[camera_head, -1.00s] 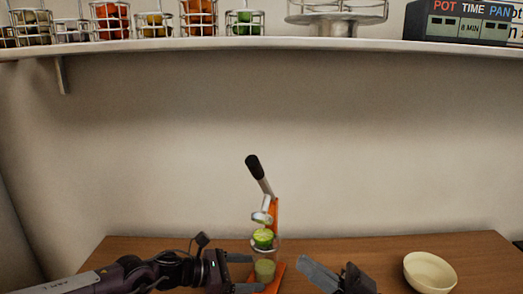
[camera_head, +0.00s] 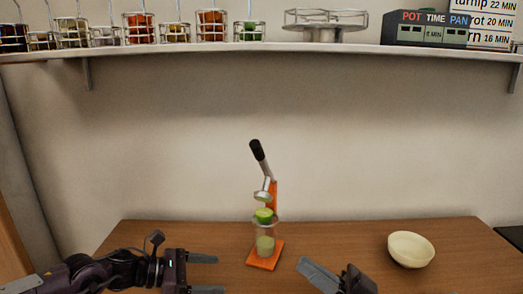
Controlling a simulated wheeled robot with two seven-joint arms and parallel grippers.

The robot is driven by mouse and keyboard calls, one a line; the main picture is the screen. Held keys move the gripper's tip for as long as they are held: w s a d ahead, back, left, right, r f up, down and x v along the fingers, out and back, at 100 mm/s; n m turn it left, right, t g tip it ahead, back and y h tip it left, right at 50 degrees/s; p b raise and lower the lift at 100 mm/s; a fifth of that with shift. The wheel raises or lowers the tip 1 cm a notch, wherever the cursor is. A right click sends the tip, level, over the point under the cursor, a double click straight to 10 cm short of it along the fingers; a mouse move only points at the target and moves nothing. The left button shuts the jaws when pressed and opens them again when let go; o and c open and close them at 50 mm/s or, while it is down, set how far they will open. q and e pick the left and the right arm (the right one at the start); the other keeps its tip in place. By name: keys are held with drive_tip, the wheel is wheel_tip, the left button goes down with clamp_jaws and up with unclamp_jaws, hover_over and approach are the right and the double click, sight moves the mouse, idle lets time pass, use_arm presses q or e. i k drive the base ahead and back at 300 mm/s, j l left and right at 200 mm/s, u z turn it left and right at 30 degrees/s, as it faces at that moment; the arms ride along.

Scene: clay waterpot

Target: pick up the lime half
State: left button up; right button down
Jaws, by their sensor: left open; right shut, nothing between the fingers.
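The green lime half (camera_head: 264,213) sits at the top of a clear glass (camera_head: 265,238) within the orange juicer (camera_head: 272,195), under its raised metal press cup (camera_head: 262,191). The glass holds pale green juice. My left gripper (camera_head: 208,274) is open and empty, left of the juicer and apart from it, its fingers pointing right. My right gripper (camera_head: 312,277) is shut and empty, at the lower right of the juicer. The lower part of my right gripper is cut off by the picture's edge.
A cream bowl (camera_head: 411,249) stands on the right of the wooden table (camera_head: 340,240). The juicer's black-tipped lever (camera_head: 257,150) stands up and leans left. A wall shelf (camera_head: 250,47) with wire baskets runs high above. The table between juicer and bowl is clear.

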sight(264, 215)
drive_tip(key=k, duration=1.2)
